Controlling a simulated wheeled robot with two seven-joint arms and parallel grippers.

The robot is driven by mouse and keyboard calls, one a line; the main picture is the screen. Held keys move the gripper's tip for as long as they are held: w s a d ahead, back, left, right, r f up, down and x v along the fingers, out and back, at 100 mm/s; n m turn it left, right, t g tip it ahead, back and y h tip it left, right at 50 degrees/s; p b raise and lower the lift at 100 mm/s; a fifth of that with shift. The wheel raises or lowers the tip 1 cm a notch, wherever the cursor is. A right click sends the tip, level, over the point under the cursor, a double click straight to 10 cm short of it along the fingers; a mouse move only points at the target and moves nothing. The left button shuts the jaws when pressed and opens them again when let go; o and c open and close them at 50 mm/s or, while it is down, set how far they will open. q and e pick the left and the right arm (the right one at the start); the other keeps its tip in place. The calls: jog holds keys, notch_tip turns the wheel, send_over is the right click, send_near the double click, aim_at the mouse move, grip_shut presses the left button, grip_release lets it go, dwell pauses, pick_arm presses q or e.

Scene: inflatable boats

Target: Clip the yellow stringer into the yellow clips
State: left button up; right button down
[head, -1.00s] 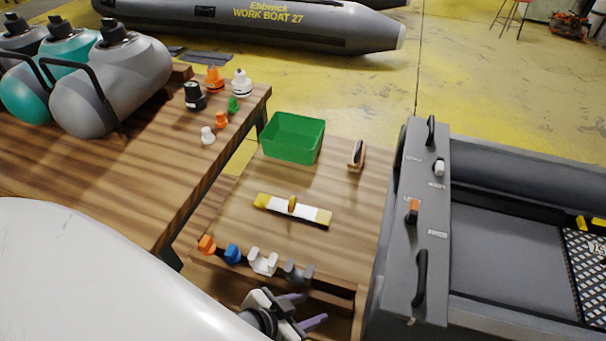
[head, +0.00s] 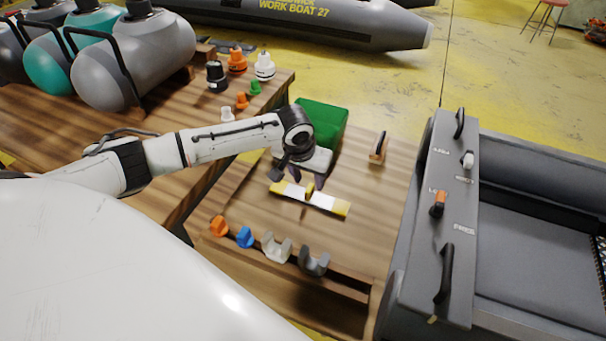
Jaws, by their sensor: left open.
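The yellow stringer (head: 328,203) is a flat white bar with yellow ends and a small yellow piece at its middle. It lies slightly slanted on the small wooden table (head: 350,235). My left gripper (head: 302,182) is open, with its dark fingers pointing down over the stringer's left half, near its middle. I cannot tell whether the fingertips touch the stringer, and nothing is held between them. The gripper hides part of the stringer's far edge. I see no yellow clips now. My right gripper is not in view.
Orange (head: 219,226), blue (head: 245,237), light grey (head: 276,247) and dark grey (head: 313,261) clip-like pieces line the table's front. A green bin (head: 325,120) stands behind my gripper; a small handled block (head: 379,148) is to its right. A grey boat (head: 420,240) borders the table's right.

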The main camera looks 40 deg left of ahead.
aim_at(309, 188)
pick_arm(q)
jog(key=shift+n, duration=0.3)
jog(key=b+x, duration=0.3)
jog(key=b, duration=0.1)
jog(key=a+b+x, duration=0.1)
jog(key=b+x, duration=0.2)
jog(key=b, duration=0.2)
jog(key=shift+w+a+f, duration=0.1)
jog(key=shift+a+f, duration=0.05)
jog(key=shift+f, duration=0.1)
jog(key=shift+w+f, duration=0.3)
jog(key=shift+f, duration=0.35)
jog(key=shift+w+a+f, duration=0.1)
jog(key=shift+w+f, duration=0.1)
jog(key=shift+f, duration=0.45)
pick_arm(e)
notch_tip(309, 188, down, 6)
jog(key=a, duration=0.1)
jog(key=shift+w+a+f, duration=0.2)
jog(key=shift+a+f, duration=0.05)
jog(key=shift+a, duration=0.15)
pick_arm(q)
jog(key=shift+f, duration=0.1)
jog(key=shift+c, duration=0.2)
